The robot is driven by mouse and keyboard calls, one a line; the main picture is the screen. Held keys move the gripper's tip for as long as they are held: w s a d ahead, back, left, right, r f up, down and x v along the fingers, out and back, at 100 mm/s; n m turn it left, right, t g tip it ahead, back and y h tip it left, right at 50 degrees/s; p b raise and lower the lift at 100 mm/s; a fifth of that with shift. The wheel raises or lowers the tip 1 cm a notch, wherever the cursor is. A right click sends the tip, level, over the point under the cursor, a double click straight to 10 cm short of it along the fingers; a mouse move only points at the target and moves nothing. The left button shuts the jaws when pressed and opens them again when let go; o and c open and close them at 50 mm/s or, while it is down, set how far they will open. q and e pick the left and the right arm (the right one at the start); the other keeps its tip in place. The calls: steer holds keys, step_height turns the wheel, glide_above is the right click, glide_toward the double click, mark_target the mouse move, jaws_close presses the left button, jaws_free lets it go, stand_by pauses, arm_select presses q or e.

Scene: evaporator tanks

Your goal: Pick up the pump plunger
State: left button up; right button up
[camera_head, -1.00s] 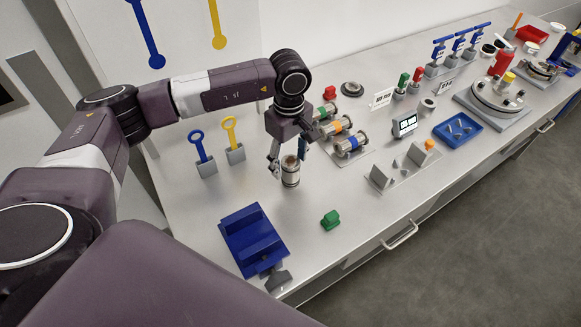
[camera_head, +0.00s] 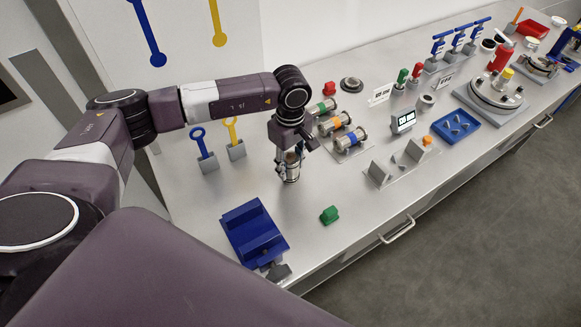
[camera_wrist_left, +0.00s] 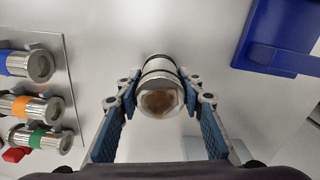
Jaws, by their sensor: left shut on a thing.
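The pump plunger, a short shiny metal cylinder (camera_head: 291,174) with a brownish top, stands upright on the steel bench left of the middle in the head view. In the left wrist view the cylinder (camera_wrist_left: 160,92) shows end-on, its dark band on the far side. My left gripper (camera_head: 288,160) points down over it and is shut on it. In the left wrist view its blue-padded fingers (camera_wrist_left: 159,88) press on both sides of the cylinder. I cannot tell whether its base touches the bench. My right gripper is not in view.
A blue vise-like block (camera_head: 252,235) and a green piece (camera_head: 329,215) lie nearer the front. Banded metal cylinders (camera_head: 348,140) rest on a plate to the right. Blue and yellow keys (camera_head: 203,146) stand behind left. The bench around the held cylinder is clear.

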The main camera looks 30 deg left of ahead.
arm_select(q)
steer(key=shift+w, duration=0.1)
jaws_close()
steer(key=shift+r, duration=0.1)
steer(key=shift+r, duration=0.1)
steer(key=shift+r+b, duration=0.35)
steer(key=shift+r, duration=0.3)
step_height(320, 180, up, 18)
steer(key=b, duration=0.5)
steer(key=shift+r, duration=0.25)
steer(key=shift+f, duration=0.15)
